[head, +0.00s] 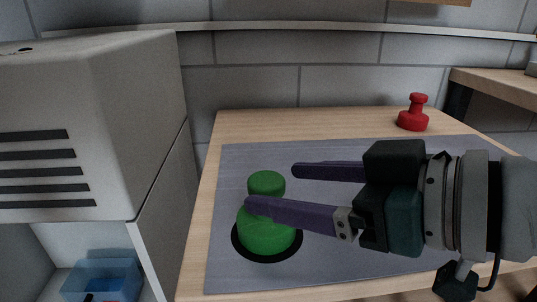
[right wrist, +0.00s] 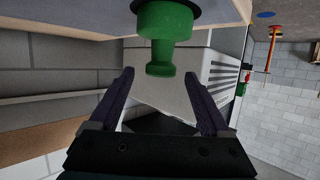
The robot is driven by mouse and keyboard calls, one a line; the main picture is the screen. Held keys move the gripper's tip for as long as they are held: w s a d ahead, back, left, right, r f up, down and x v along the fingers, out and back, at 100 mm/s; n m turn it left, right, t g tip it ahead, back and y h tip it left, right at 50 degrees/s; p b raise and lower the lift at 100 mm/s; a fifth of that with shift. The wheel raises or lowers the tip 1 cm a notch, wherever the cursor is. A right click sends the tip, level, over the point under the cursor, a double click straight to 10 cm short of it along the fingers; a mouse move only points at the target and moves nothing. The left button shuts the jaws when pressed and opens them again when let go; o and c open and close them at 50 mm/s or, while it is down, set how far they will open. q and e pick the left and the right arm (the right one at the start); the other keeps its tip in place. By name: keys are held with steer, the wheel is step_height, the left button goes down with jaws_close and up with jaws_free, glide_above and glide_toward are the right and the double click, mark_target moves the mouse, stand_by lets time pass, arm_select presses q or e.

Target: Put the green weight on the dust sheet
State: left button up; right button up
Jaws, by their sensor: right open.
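The green weight (head: 267,232), a wide round base with a knob on top, stands upright on a black disc (head: 240,252). The disc lies on the grey dust sheet (head: 330,265) that covers much of the wooden table. My right gripper (head: 272,187) reaches in from the right, open and empty. Its near finger passes in front of the weight in the head view, hiding part of it. In the right wrist view the green weight (right wrist: 165,25) appears upside down, its knob just ahead of and between the open fingertips (right wrist: 165,75). My left gripper is not in view.
A red weight (head: 413,113) stands on bare wood at the table's back right, beyond the sheet. A large pale box with dark slots (head: 90,120) stands left of the table, above a blue bin (head: 100,278). A tiled wall closes the back.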

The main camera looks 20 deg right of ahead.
steer(key=p+v, duration=0.1)
steer(key=v, duration=0.7)
stand_by(0.5)
stand_by(0.9)
stand_by(0.8)
steer(key=shift+r, duration=0.1)
